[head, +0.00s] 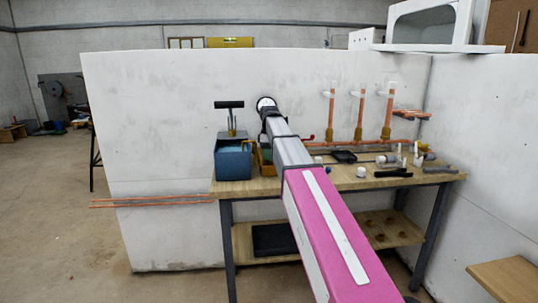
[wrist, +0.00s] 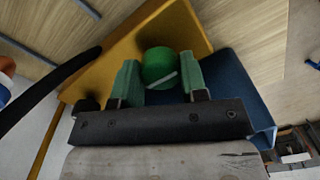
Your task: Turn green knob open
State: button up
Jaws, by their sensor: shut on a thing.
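In the wrist view the green knob (wrist: 157,64) is round, with a pale straight line across its face that runs at a slant. My gripper (wrist: 161,77) has a green-padded finger on each side of the knob and is shut on it. The knob sits in front of a yellow plate (wrist: 188,30). In the head view my arm reaches over the workbench (head: 345,182), and the arm hides the knob and my fingers.
A blue box (head: 233,163) stands on the bench left of my arm, and its blue side also shows in the wrist view (wrist: 228,80). Copper pipes (head: 359,112) rise at the right against the white wall (head: 165,120). Small loose fittings lie on the right of the bench.

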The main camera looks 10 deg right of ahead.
dwell(0.3)
jog(key=o, duration=0.9)
notch_tip(320, 180, up, 11)
jog(key=shift+w+d+f, duration=0.1)
jog(key=shift+w, duration=0.05)
